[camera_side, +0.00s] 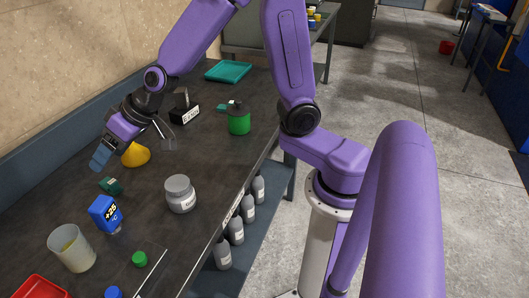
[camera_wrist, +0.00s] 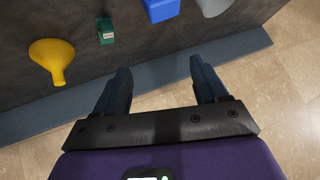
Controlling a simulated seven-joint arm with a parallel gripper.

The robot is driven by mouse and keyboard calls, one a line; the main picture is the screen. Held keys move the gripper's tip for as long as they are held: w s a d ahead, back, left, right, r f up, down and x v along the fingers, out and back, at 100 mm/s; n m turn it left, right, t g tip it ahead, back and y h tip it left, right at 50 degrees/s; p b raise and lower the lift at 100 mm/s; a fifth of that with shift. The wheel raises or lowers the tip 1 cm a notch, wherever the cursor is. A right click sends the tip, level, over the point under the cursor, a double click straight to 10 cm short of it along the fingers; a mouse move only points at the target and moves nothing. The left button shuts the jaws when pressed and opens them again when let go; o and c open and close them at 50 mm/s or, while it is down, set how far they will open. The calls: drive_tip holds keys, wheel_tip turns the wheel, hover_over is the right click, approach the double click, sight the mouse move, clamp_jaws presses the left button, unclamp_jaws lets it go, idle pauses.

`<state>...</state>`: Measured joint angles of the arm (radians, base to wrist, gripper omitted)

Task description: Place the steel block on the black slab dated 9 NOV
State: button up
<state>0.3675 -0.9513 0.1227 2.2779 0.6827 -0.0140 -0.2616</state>
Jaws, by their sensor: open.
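A black slab (camera_side: 184,116) with a white label lies on the bench, beyond my gripper in the side view. Its label is too small to read surely. A dark grey block (camera_side: 181,98), which looks like the steel block, stands upright at the slab's back. I cannot tell whether it rests on the slab or behind it. My gripper (camera_side: 101,158) is to the left of and nearer than both, above the bench's wall side. In the wrist view my gripper (camera_wrist: 162,76) is open, with nothing between its fingers. Slab and block are not in the wrist view.
A yellow funnel (camera_side: 135,155) is close to my gripper. A small green block (camera_side: 110,186), blue device (camera_side: 105,213), grey jar (camera_side: 180,194) and beaker (camera_side: 72,248) stand nearer.

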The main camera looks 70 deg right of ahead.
drive_tip(key=s+d+n+g+h, duration=0.1)
drive_tip(key=s+d+n+g, duration=0.2)
drive_tip(key=s, duration=0.9)
drive_tip(key=s+d+n+g, duration=0.2)
drive_tip(key=s+n+g, duration=0.25)
drive_tip(key=s, duration=0.75)
drive_tip(key=s+d+n+h, duration=0.3)
drive_tip(key=s+d, duration=0.2)
drive_tip(key=d, duration=0.1)
drive_tip(key=shift+s+d+f, duration=0.2)
drive_tip(key=shift+d+f, duration=0.2)
drive_tip(key=shift+f, duration=0.05)
